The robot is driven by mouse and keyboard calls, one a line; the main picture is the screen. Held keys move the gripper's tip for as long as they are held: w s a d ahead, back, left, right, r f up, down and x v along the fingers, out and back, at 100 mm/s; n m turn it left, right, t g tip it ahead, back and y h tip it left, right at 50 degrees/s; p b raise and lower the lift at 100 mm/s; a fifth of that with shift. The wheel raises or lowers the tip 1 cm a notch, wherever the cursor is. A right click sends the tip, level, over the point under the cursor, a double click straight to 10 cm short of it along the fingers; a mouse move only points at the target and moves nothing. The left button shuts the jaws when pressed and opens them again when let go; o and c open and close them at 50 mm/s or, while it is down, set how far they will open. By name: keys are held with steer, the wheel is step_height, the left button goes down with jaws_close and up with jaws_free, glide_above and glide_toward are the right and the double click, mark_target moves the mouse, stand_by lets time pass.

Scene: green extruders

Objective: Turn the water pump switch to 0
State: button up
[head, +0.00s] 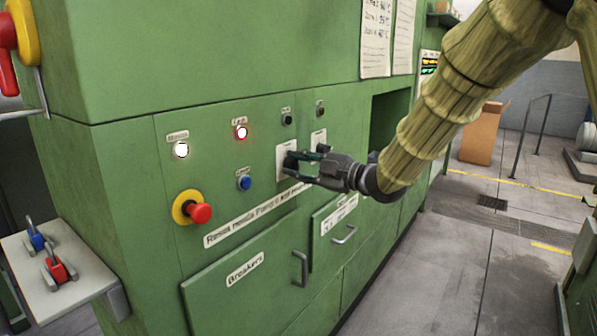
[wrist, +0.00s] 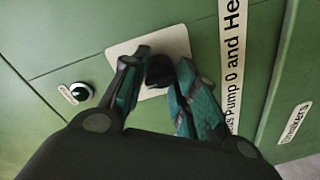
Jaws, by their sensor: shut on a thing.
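A dark rotary switch knob (wrist: 158,72) sits on a light square plate (wrist: 178,42) on the green cabinet face. In the head view this is the left of two such plates (head: 283,172). My gripper (head: 301,158) reaches it from the right. In the wrist view its two teal-padded fingers stand on either side of the knob, shut on it. The knob's markings and the position it points to are hidden or too small to read.
A second switch plate (head: 318,137) is close to the right. Drawer handles (head: 300,268) stick out below. Open floor lies right.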

stand_by(0.4)
steer(key=o, duration=1)
steer(key=v, duration=1.2)
steer(key=shift+f, duration=0.1)
